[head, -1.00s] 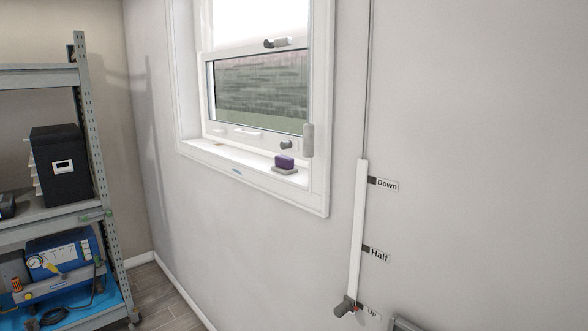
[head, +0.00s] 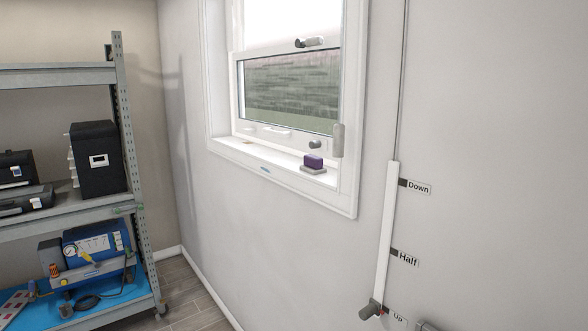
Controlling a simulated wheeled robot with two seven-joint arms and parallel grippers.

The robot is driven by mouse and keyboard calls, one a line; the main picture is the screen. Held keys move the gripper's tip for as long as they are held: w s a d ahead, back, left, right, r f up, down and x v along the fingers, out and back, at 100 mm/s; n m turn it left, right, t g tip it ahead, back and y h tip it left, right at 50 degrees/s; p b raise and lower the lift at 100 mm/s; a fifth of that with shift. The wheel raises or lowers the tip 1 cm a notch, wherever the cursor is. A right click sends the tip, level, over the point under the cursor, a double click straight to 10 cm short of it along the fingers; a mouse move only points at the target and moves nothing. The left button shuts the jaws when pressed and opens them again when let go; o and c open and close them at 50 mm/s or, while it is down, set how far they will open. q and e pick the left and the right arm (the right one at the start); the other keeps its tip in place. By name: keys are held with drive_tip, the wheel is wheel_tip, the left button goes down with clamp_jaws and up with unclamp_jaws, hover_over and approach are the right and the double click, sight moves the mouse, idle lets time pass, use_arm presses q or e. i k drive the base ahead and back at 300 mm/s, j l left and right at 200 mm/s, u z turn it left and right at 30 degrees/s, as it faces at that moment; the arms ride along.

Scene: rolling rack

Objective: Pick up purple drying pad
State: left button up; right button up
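A small purple block-shaped pad (head: 314,160) sits on a grey base (head: 313,170) on the white window sill (head: 270,160), towards the sill's right end. The pad is small in the head view, and its far side is hidden.
A grey metal rack (head: 130,150) at the left holds a black cabinet (head: 98,165) and blue equipment (head: 95,245). A white vertical rail (head: 386,235) with Down, Half and Up labels is on the wall right of the window. Some wooden floor (head: 190,295) is clear beside the rack.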

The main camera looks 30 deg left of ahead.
sight(314, 164)
drive_tip(key=i+j, duration=0.1)
drive_tip(key=j, duration=1.15)
drive_tip(key=i+j, duration=0.15)
drive_tip(key=j, duration=0.5)
